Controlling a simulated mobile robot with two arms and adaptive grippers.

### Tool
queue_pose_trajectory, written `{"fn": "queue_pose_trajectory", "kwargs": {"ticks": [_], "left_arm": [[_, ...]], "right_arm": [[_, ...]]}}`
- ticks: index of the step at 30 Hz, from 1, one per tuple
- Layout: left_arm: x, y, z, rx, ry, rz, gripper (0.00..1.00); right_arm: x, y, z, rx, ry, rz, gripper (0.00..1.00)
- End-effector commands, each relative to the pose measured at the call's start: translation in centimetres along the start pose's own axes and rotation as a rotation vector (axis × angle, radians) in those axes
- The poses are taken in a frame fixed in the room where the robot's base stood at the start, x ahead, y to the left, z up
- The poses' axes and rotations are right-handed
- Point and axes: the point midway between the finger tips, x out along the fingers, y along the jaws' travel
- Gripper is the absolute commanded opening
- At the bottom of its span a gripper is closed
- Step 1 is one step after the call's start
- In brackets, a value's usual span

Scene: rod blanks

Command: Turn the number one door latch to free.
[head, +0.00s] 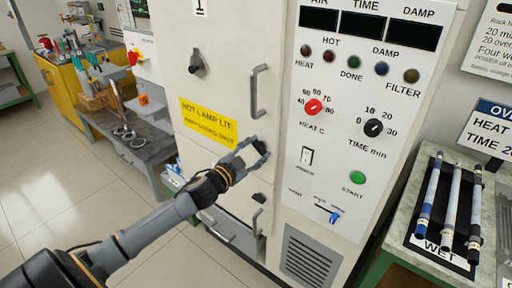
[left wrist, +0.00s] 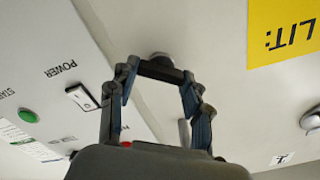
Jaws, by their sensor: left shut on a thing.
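The tall pale cabinet's upper door (head: 225,55) carries a "1" label (head: 200,8). My left gripper (head: 260,149) is at the lower right of this door, below its grey handle (head: 259,90), with its fingers shut on a dark latch. In the left wrist view the gripper (left wrist: 160,76) has one finger at each end of the black latch bar (left wrist: 160,70), which sits on a round metal base (left wrist: 160,56). The fingers partly hide the latch in the head view, so its exact angle is unclear. My right gripper is not in view.
A yellow sign (head: 207,122) is left of the gripper. A dark knob (head: 197,64) is higher on the door, and another latch (head: 258,198) is lower down. The control panel (head: 335,170) with a power switch is close on the right. A rod tray (head: 432,248) stands beyond.

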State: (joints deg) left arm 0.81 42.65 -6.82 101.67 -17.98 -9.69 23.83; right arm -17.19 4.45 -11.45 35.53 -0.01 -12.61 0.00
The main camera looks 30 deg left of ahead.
Motion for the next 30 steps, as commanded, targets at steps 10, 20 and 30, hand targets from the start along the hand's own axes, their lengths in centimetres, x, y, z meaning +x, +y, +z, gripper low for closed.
{"fn": "queue_pose_trajectory", "kwargs": {"ticks": [10,20,30], "left_arm": [[0.0,0.1,-0.1,0.331,0.0,0.0,0.17],[0.0,0.2,0.1,0.634,0.001,0.001,0.17],[0.0,0.4,0.2,0.857,0.0,0.001,0.17]], "right_arm": [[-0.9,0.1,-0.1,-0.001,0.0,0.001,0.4],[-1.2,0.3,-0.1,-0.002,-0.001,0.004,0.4],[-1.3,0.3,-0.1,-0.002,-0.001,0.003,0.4]]}}
